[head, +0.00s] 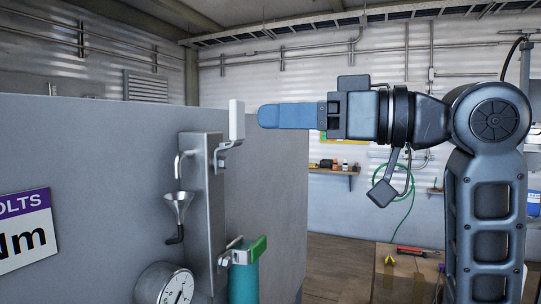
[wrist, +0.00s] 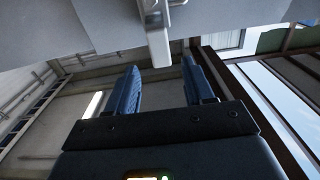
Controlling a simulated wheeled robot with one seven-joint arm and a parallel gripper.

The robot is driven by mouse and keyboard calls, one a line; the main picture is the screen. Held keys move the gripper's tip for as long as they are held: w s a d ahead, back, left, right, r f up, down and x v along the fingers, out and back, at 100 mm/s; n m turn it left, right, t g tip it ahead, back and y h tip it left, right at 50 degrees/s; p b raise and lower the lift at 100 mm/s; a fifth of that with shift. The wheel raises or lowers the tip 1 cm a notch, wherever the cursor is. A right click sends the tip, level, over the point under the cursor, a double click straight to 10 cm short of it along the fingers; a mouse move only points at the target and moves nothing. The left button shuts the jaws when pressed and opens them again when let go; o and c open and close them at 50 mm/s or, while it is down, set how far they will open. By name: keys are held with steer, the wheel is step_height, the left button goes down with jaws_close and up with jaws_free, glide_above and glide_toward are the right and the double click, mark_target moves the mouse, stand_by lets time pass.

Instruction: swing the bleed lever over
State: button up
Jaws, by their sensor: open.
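A white flat-handled lever (head: 237,119), which looks like the bleed lever, stands upright on a metal arm at the top of a grey upright housing (head: 214,190). My gripper (head: 264,116) points left at it, with blue fingers a short gap to its right in the head view. In the wrist view the lever (wrist: 158,44) is straight ahead, its end lined up between the two open fingers (wrist: 159,70). No contact shows. The jaws are empty. In the head view the near finger hides the far one.
Left of the housing are a bent pipe with a funnel (head: 178,204) and a round gauge (head: 165,286). A green-topped teal cylinder (head: 244,280) stands below the lever. A grey panel (head: 90,140) lies behind. A cardboard box (head: 405,272) is at lower right.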

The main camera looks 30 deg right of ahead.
mark_target(241, 117)
steer(key=shift+x, duration=3.05)
steer(key=shift+c, duration=0.2)
steer(key=c, duration=0.8)
